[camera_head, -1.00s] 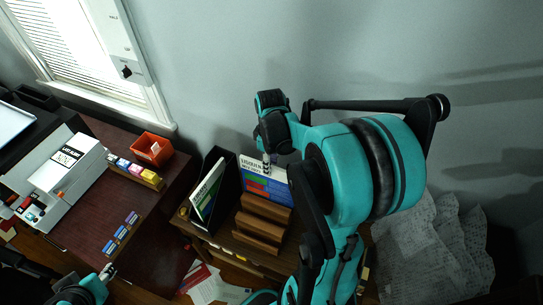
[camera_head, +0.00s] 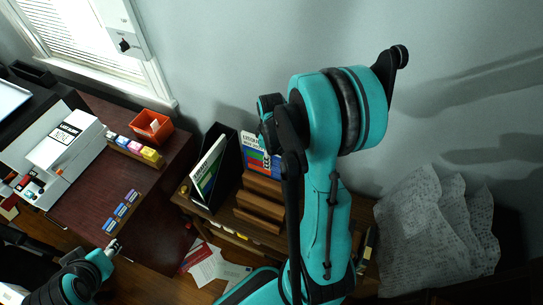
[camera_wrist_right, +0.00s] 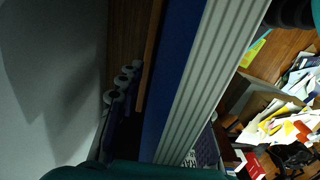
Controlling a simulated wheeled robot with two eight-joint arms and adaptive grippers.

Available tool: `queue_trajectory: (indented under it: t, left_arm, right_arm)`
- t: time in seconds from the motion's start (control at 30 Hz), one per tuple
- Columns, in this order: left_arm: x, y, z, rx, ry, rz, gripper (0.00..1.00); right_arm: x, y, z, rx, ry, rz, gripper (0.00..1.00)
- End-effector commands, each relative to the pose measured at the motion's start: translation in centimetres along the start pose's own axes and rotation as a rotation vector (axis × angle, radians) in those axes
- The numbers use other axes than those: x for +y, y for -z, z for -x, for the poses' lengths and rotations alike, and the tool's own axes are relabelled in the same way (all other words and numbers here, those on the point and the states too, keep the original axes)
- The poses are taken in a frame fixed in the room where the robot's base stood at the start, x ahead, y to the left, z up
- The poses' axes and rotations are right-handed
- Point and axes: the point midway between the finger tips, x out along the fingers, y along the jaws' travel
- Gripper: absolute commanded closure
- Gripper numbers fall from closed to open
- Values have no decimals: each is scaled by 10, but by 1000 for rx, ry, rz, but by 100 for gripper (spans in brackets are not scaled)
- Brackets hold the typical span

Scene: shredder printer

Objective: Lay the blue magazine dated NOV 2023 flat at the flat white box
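A blue, green and red printed cover (camera_head: 254,158) with a white title band stands upright behind the wooden rack. My right arm partly covers it, and its date is too small to read. My right gripper (camera_head: 267,138) is down at its upper right edge, with its fingers mostly hidden by the arm. In the right wrist view, a blue face (camera_wrist_right: 178,62) beside a grey ridged strip fills the middle, very close. A white box-shaped machine (camera_head: 48,152) with a black-on-white label lies on the left desk. My left gripper (camera_head: 114,246) is empty by the desk's front edge.
A black holder (camera_head: 222,150) with a green-and-white booklet stands left of the wooden rack (camera_head: 258,205). An orange tray (camera_head: 152,127) and several coloured blocks (camera_head: 148,153) sit on the dark desk (camera_head: 90,190). Papers (camera_head: 205,262) lie on the floor; crumpled sheets (camera_head: 435,235) stand right.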

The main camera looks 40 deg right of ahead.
Motion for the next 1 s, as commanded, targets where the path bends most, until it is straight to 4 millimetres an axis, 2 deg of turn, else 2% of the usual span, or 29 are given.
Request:
queue_trajectory:
  t: [0.07,0.2,0.53,1.0]
  left_arm:
    - [0,0,0,0,0,0,60]
    - [0,0,0,0,0,0,60]
    - [0,1,2,0,0,0,60]
    - [0,9,12,0,0,0,60]
  right_arm:
    - [0,0,0,0,0,0,64]
    - [0,0,0,0,0,0,100]
    - [0,0,3,0,0,0,100]
    - [0,0,21,0,0,0,100]
